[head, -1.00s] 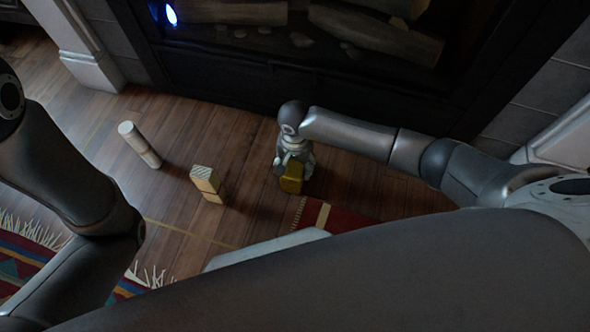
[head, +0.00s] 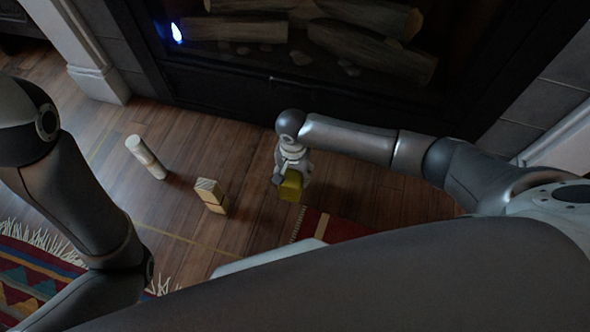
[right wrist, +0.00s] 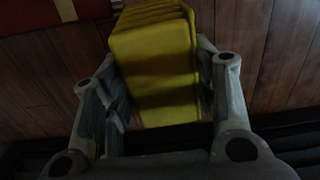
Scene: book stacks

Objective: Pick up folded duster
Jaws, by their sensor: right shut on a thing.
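The folded duster is a yellow, layered cloth block (head: 291,187) held below my right wrist in the head view. It fills the middle of the right wrist view (right wrist: 154,72), with its folded layers at the top. My right gripper (head: 287,178) is shut on the duster, with one finger on each side of it in the right wrist view (right wrist: 160,95). The head view does not clearly show whether the duster touches the floor. My left arm enters at the left of the head view, but its gripper is not visible.
A pale cylinder (head: 145,157) and stacked wooden blocks (head: 210,195) stand on the wood floor to the left. A fireplace with logs (head: 372,50) is beyond. A red patterned rug (head: 338,228) lies near the duster. Bare floor separates these things.

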